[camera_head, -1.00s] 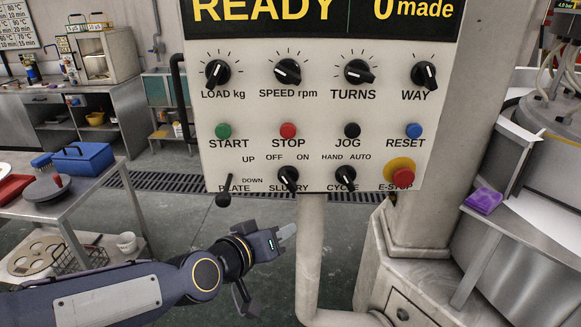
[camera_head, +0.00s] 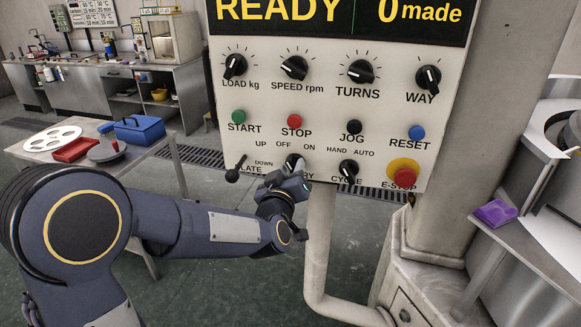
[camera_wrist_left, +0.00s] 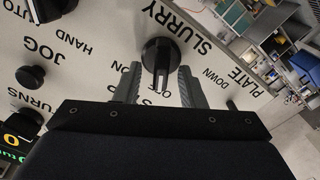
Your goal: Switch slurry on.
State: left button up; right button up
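The black SLURRY knob (camera_head: 293,161) is on the lower row of the pale control panel (camera_head: 325,112), between the PLATE lever (camera_head: 234,174) and the CYCLE knob (camera_head: 348,171). My left gripper (camera_head: 298,184) is just in front of it and hides its lower part and some of its label. In the left wrist view the SLURRY knob (camera_wrist_left: 160,54) lies between the two spread fingers of my left gripper (camera_wrist_left: 158,84), with a gap on each side. Its marked grip points toward OFF. My right gripper is not in view.
The red E-STOP (camera_head: 403,172) on its yellow base is at the panel's lower right. A pipe (camera_head: 318,245) runs down below the panel. A table with a blue box (camera_head: 140,129) and red tray (camera_head: 76,149) stands left. A purple cloth (camera_head: 495,212) lies right.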

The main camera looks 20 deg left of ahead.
pick_arm(q)
jog(key=shift+w, duration=0.25)
jog(key=shift+c, duration=0.2)
grip_shut()
